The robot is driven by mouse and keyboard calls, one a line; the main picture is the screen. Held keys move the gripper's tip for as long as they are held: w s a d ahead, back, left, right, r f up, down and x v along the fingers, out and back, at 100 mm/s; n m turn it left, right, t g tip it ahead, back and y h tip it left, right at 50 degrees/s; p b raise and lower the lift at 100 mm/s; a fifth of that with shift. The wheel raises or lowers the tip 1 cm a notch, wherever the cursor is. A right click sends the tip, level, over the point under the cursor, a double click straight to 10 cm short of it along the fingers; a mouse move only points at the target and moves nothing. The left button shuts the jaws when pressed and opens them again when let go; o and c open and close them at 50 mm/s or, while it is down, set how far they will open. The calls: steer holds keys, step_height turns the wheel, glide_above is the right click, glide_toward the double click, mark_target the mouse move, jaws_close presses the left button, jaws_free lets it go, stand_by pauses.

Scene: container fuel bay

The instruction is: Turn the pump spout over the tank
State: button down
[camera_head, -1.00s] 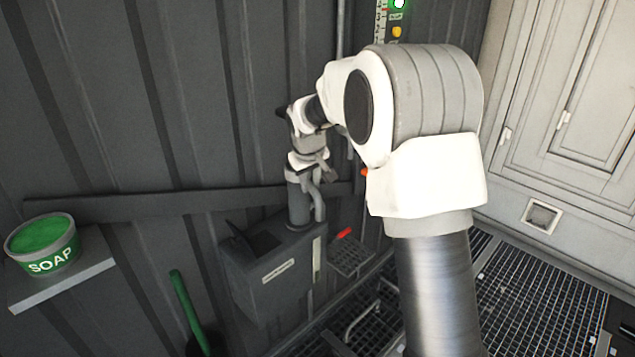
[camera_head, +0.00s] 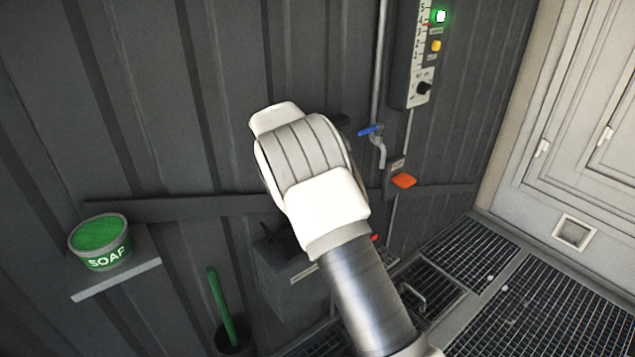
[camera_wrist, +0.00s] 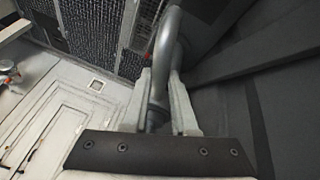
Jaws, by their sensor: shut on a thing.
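My gripper (camera_wrist: 160,82) shows in the wrist view, with its two pale fingers closed around a grey curved pipe, which looks like the pump spout (camera_wrist: 166,42). The spout bends upward and away beyond the fingertips. In the head view my arm hides the gripper, the spout and the pump body. The dark grey box that looks like the tank (camera_head: 286,295) stands against the wall below my arm, with its top mostly hidden. I cannot tell whether the spout's mouth is over it.
A green soap tub (camera_head: 101,242) sits on a shelf (camera_head: 117,279) at left. A green-handled tool (camera_head: 221,305) stands below. A blue-handled tap (camera_head: 372,132), an orange piece (camera_head: 403,181) and a gauge panel (camera_head: 416,60) are on the wall. Floor grating (camera_head: 535,310) is open at right.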

steer(key=shift+w+a+m+g+p, duration=0.5)
steer(key=shift+w+a+m+p, duration=0.25)
steer(key=shift+m+p, duration=0.65)
steer(key=c, duration=0.7)
jaws_free()
steer(key=p+v, duration=0.1)
steer(key=v, duration=1.1)
steer(key=shift+a+p, duration=0.2)
steer(key=shift+p, duration=0.2)
steer(key=shift+f, duration=0.15)
